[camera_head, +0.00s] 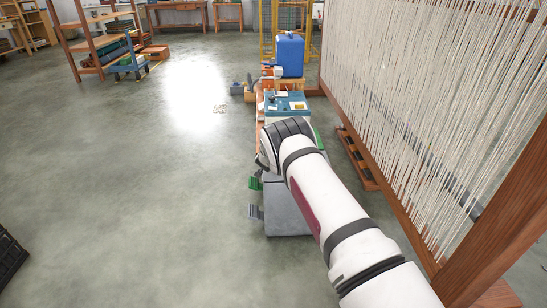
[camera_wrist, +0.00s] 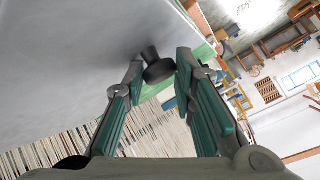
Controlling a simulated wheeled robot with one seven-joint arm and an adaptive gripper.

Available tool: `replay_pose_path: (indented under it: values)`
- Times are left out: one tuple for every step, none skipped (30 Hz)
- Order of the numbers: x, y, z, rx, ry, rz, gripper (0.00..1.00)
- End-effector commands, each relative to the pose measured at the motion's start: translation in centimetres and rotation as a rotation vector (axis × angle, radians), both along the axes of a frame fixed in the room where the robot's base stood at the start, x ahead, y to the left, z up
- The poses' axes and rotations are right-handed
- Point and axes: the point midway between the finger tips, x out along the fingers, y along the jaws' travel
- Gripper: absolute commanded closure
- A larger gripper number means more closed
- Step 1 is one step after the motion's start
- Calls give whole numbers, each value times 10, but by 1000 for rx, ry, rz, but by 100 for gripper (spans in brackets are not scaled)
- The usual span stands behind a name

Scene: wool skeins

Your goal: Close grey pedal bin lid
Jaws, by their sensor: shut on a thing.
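The grey pedal bin (camera_head: 287,208) stands on the floor in the head view, partly hidden behind my arm, with its grey pedal (camera_head: 255,212) at its left. In the wrist view a broad pale grey surface (camera_wrist: 75,55), which looks like the bin's lid, fills the upper left. A dark round knob (camera_wrist: 151,54) sticks out from it. My gripper (camera_wrist: 158,69) has its two green-padded fingers on either side of the knob, shut on it. My arm hides the gripper in the head view. How far the lid is raised I cannot tell.
A green pedal (camera_head: 255,183) belongs to a green bin just behind the grey one. A loom with hanging white threads (camera_head: 420,90) stands close on the right. A blue container (camera_head: 290,55) is farther back. The floor on the left (camera_head: 130,180) is clear.

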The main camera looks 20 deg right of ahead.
Motion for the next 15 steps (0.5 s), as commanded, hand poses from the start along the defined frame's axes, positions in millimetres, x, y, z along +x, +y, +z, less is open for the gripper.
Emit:
replay_pose_path:
  values:
    - [3,10,-3,9,-3,10,100]
    - [3,10,-4,9,-3,10,100]
    - [3,10,-5,10,-3,11,100]
    - [3,11,-6,10,-3,11,100]
    - [3,11,-7,10,-3,11,100]
    - [3,12,-7,11,-2,11,100]
    - [3,12,-8,11,-2,11,100]
    - [3,12,-8,11,-2,12,100]
    - [3,13,-8,11,-2,13,100]
    - [3,13,-9,11,-2,13,100]
    - [3,13,-9,11,-2,13,100]
    - [3,13,-9,12,-1,14,100]
    - [3,13,-9,12,-1,14,100]
    - [3,13,-9,12,-1,14,100]
    - [3,13,-9,13,0,14,100]
